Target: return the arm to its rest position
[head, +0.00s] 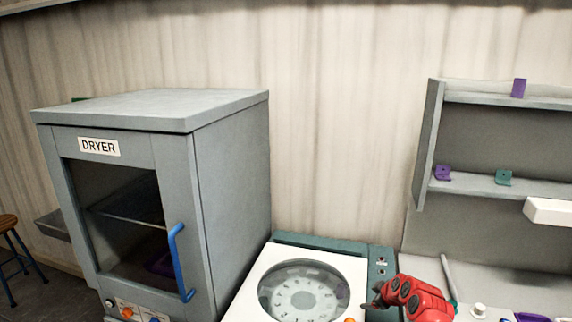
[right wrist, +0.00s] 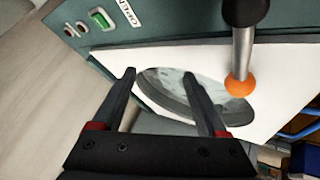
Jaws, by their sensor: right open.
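My right arm is red and comes in at the lower right of the head view, with its gripper (head: 374,303) over the right edge of a teal and white machine (head: 330,243). In the right wrist view the two dark fingers of that gripper (right wrist: 160,76) are spread apart with nothing between them. Behind them lie the machine's white top (right wrist: 270,60) and its round glass window (right wrist: 165,88). My left gripper is not in view.
A grey dryer (head: 230,170) with a blue handle (head: 178,262) stands at left. A grey shelf (head: 480,186) with small purple and teal brackets is at right. In the wrist view, a metal rod with an orange knob (right wrist: 240,85) stands close to the right finger.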

